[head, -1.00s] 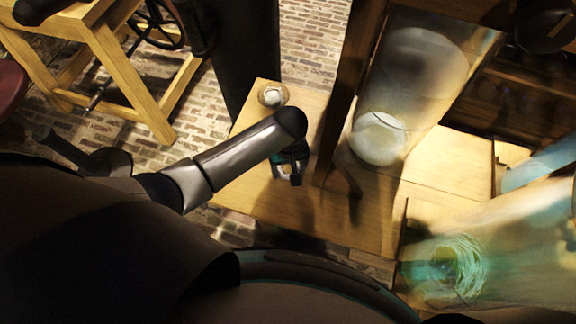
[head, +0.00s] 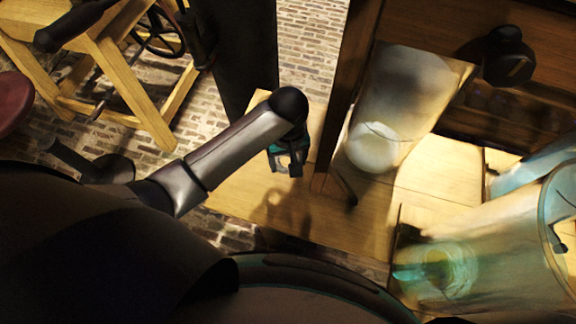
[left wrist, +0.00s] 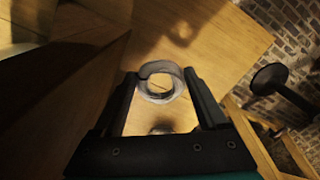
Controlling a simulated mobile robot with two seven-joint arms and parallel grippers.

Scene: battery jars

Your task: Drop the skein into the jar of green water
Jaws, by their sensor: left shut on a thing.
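The skein (left wrist: 162,82) is a pale grey ring. In the left wrist view it sits between the fingertips of my left gripper (left wrist: 164,84), which is shut on it. A ring-shaped shadow falls on the table apart from it, so it is held above the wood. In the head view my left gripper (head: 289,165) is over the wooden table under my wrist, and the skein is hidden there. The jar of green water (head: 500,245) is a large clear glass at the lower right, with a green tint near its base. It stands well right of my left gripper. My right gripper is not seen.
A cloudy pale glass jar (head: 405,95) stands behind a dark wooden post (head: 345,90), between my gripper and the right side. A bluish jar (head: 535,165) is at the right edge. The near table top (head: 320,215) is bare.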

